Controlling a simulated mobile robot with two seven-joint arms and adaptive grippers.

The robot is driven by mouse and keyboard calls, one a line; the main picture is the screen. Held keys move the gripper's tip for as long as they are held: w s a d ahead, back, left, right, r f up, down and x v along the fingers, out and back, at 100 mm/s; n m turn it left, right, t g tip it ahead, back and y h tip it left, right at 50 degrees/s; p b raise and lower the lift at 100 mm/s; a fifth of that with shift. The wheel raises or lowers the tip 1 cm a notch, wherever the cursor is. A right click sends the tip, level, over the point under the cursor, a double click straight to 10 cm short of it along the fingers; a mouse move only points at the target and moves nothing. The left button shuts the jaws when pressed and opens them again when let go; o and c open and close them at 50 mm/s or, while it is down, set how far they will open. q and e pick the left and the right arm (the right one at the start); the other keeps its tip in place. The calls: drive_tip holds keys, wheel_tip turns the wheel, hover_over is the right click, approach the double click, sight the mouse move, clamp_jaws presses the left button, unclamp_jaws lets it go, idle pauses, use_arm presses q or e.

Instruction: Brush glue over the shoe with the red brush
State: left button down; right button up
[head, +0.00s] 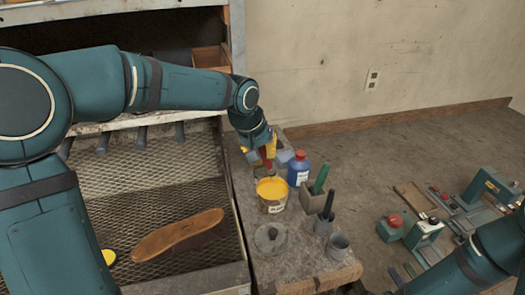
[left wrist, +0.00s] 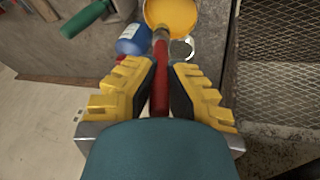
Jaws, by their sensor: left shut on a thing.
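The shoe (head: 178,234), a tan sole with a dark side, lies on the mesh surface at the lower left of the head view. An open pot of yellow glue (head: 272,187) stands on the bench to its right; it also shows in the left wrist view (left wrist: 172,14). My left gripper (head: 264,156) is beside and behind the pot, shut on the red brush. The brush handle (left wrist: 160,75) runs between the yellow fingers toward the pot. I cannot tell whether its tip touches the glue. My right gripper is out of view.
On the bench are a blue bottle (head: 298,169), a green-handled tool (head: 321,178), a dark-handled tool in a cup (head: 328,205), a grey lid (head: 270,238) and an empty cup (head: 338,246). The mesh tray's front rim (head: 205,280) borders the bench.

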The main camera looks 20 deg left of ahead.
use_arm(q)
drive_tip(key=shift+f+b, duration=1.75)
drive_tip(key=shift+f, duration=0.9)
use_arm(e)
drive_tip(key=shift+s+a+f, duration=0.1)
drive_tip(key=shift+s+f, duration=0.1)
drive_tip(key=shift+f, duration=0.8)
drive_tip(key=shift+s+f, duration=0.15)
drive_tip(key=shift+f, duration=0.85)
use_arm(q)
drive_tip(key=shift+f+b, duration=0.6)
drive_tip(key=shift+f, duration=0.1)
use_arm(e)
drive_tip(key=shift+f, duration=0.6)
use_arm(q)
drive_tip(key=shift+r, duration=0.1)
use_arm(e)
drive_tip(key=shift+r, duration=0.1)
use_arm(q)
drive_tip(key=shift+r+p, duration=2.5)
drive_tip(key=shift+r, duration=1)
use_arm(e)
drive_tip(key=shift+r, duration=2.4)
